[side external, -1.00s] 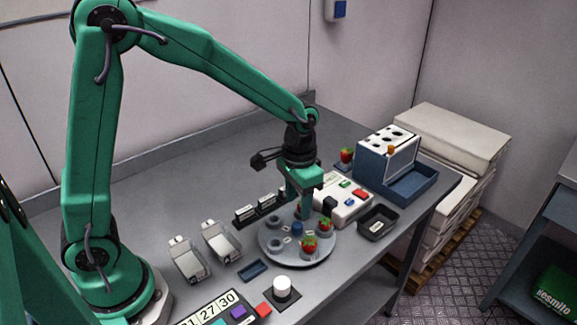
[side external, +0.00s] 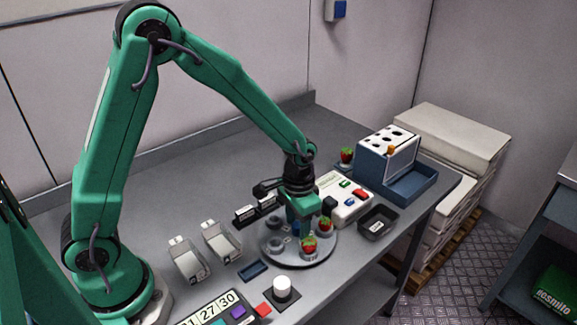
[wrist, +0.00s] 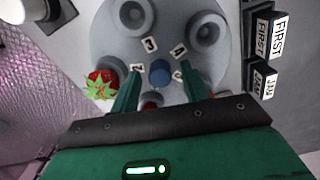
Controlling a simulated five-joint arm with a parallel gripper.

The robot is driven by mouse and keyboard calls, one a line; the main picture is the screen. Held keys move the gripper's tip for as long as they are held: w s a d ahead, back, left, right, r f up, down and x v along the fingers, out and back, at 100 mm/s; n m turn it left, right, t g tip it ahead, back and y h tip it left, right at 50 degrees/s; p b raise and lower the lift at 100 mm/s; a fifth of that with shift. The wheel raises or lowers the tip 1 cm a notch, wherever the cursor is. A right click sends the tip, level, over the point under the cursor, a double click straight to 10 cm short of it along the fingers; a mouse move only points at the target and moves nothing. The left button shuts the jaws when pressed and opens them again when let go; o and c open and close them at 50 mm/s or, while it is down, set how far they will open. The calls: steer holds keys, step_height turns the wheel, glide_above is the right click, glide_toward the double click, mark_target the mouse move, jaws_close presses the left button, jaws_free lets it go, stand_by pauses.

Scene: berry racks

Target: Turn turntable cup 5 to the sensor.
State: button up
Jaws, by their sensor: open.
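The grey round turntable (side external: 290,258) has several ring cups and a blue centre knob (wrist: 160,72). Two cups (wrist: 207,28) (wrist: 137,14) are empty in the wrist view. A strawberry (wrist: 102,83) sits in a cup at the left, and it also shows in the side view (side external: 309,246); another strawberry (side external: 325,224) sits farther back. Cup 5 is hard to make out, its label near the right finger being partly hidden. My gripper (wrist: 160,75) is open and low over the turntable, fingers on either side of the knob. A dark block (side external: 329,205), possibly the sensor, stands at the turntable's back right edge.
A white button box (side external: 346,198) and a black tray (side external: 378,222) stand right of the turntable. A blue rack (side external: 388,165) is behind them. Label blocks (side external: 245,214) stand at the back left. A white knob (side external: 282,287) stands in front.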

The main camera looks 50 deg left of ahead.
steer(key=shift+f, duration=0.25)
jaws_close()
steer(key=shift+m, duration=3.4)
jaws_free()
